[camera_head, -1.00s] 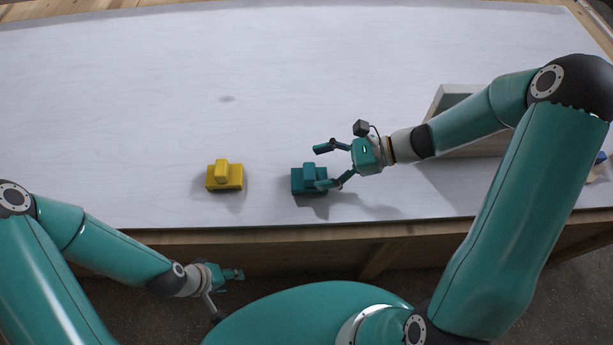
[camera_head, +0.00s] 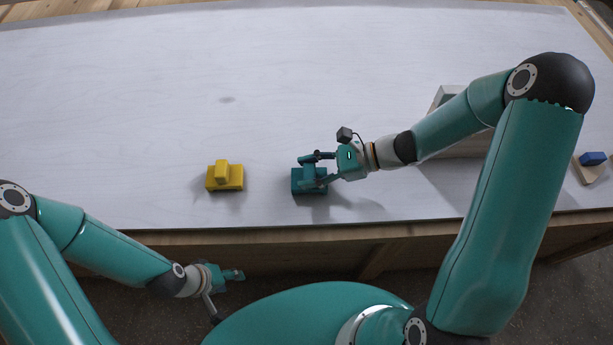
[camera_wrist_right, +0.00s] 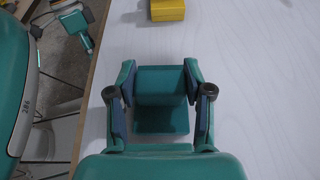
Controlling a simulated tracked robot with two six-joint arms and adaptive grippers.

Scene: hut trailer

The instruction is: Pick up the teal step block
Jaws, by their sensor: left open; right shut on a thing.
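The teal step block (camera_head: 298,185) rests on the white table top near its front edge. It also shows in the right wrist view (camera_wrist_right: 161,120), between the fingers. My right gripper (camera_head: 317,170) is shut on the teal step block, with one finger on each side of its raised part; it also shows in the right wrist view (camera_wrist_right: 160,95). The fingers hide part of the block in the head view. My left gripper (camera_head: 236,275) is open and empty, low in front of the table's front edge.
A yellow step block (camera_head: 225,178) stands on the table to the left of the teal one. A grey-walled box (camera_head: 447,95) stands at the right, partly behind my right arm. A blue piece on a wooden block (camera_head: 592,160) lies at the far right. The table's middle and back are clear.

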